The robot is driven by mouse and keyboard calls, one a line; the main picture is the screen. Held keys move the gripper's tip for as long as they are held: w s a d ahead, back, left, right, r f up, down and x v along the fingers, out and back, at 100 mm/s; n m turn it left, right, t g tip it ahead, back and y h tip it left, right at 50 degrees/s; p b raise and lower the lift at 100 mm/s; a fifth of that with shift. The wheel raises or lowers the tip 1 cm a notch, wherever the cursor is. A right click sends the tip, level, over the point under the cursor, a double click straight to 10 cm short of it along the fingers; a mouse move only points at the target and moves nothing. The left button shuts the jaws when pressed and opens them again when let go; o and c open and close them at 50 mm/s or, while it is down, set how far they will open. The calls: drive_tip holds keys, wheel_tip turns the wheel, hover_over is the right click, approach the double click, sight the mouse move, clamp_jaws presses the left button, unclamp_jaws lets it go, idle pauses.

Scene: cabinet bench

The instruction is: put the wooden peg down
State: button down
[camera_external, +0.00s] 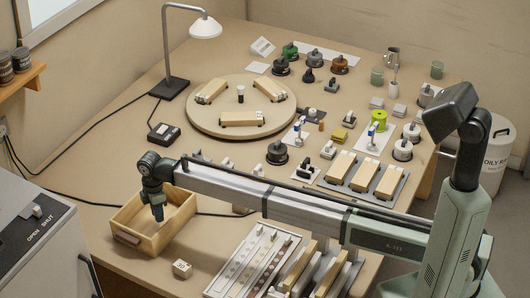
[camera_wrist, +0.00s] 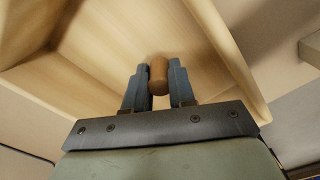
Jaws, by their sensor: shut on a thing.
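My gripper (camera_wrist: 159,88) is shut on the wooden peg (camera_wrist: 158,70), a short brown cylinder held between the two blue-grey fingers in the wrist view. In the external view my gripper (camera_external: 158,215) points down inside the open wooden box (camera_external: 133,246), near its middle. The peg is too small to make out in the external view. In the wrist view the pale wooden floor and walls of the box (camera_wrist: 218,38) surround the peg. I cannot tell whether the peg touches the box floor.
A small white block (camera_external: 182,268) lies in front of the box. A tray (camera_external: 222,285) of small parts stands to the right. A lamp (camera_external: 172,88) and a round turntable (camera_external: 200,122) stand farther back. A grey cabinet (camera_external: 35,245) is at left.

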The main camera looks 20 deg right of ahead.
drive_tip(key=shift+f, duration=1.1)
drive_tip(key=shift+f, duration=0.15)
drive_tip(key=c, duration=0.9)
unclamp_jaws()
drive_tip(key=shift+c, duration=0.2)
wheel_tip(320, 180, up, 12)
drive_tip(key=shift+r, duration=0.2)
